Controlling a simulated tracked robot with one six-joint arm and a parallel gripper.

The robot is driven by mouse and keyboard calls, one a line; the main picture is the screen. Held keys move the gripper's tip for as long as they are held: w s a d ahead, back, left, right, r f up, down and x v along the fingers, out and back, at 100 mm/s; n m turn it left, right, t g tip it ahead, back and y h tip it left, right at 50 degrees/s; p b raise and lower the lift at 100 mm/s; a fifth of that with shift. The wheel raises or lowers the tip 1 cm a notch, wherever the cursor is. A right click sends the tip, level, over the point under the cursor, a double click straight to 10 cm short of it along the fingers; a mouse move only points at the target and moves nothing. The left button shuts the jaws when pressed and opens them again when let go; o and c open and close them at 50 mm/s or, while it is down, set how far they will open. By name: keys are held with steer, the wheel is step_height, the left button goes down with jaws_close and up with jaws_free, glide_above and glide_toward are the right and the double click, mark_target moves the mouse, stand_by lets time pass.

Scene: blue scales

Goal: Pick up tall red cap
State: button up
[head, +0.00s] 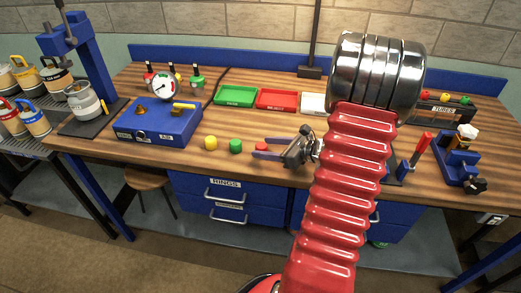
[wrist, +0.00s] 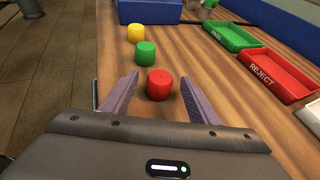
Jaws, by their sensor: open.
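The red cap (wrist: 159,85) stands upright on the wooden bench, a short cylinder with a small mark on its top. In the wrist view it sits between the tips of my gripper (wrist: 159,79), with a gap on each side. My gripper is open and holds nothing. In the head view, my gripper (head: 262,150) reaches in from the right at bench height, and only a small part of the red cap (head: 262,147) shows between its fingers.
A green cap (head: 235,146) and a yellow cap (head: 210,143) stand in a row left of the red one. The green PASS tray (wrist: 232,37) and red REJECT tray (wrist: 276,76) lie behind. A blue box (head: 153,133) with a gauge stands left. The bench's front edge is close.

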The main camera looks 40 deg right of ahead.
steer(key=shift+c, duration=0.4)
steer(key=c, duration=1)
steer(key=shift+r, duration=0.1)
step_height(320, 180, up, 10)
stand_by(0.4)
stand_by(0.5)
